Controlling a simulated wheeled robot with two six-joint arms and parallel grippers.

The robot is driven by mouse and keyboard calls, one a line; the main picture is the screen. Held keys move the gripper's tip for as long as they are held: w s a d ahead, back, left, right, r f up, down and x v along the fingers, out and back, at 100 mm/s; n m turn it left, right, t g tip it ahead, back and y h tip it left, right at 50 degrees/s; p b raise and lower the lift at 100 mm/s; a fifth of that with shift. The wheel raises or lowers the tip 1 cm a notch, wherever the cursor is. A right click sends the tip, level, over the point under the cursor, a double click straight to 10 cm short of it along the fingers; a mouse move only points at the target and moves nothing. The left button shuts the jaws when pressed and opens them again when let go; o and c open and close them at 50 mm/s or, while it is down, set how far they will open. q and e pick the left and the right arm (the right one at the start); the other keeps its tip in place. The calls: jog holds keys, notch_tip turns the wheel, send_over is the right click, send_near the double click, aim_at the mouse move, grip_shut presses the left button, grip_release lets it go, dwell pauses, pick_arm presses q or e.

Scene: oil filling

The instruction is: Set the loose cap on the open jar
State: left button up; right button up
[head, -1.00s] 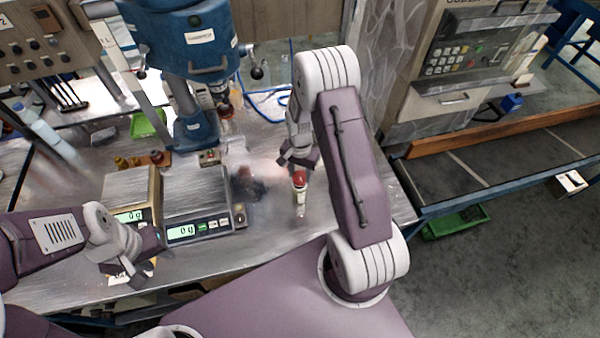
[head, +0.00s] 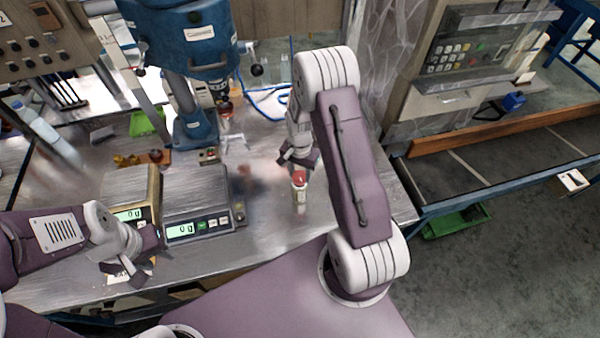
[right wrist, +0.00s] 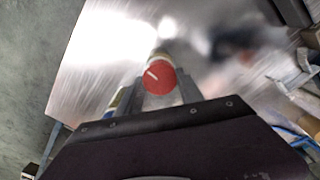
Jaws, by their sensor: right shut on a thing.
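A small jar (head: 299,194) with a pale label stands on the metal bench, right of the scales. The red cap (head: 299,177) is at its mouth; I cannot tell whether it is seated or just above it. My right gripper (head: 299,170) reaches down from above and is shut on the red cap. In the right wrist view the cap (right wrist: 159,79) shows between the two fingers, with a white mark on its top, and hides most of the jar. My left gripper (head: 128,272) is low at the left by the bench's front edge, away from the jar; its jaws are unclear.
Two scales, one brass-coloured (head: 130,185) and one silver (head: 195,190), stand left of the jar. Behind them are a wooden tray (head: 142,160) with small items and a blue press (head: 192,130).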

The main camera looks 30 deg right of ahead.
jog(key=shift+f+b, duration=0.3)
jog(key=shift+f, duration=0.15)
jog(key=o, duration=1.4)
jog(key=shift+c, duration=0.2)
jog(key=shift+r, duration=0.1)
notch_tip(320, 180, up, 9)
jog(key=shift+f+b, duration=0.1)
jog(key=shift+b, duration=0.6)
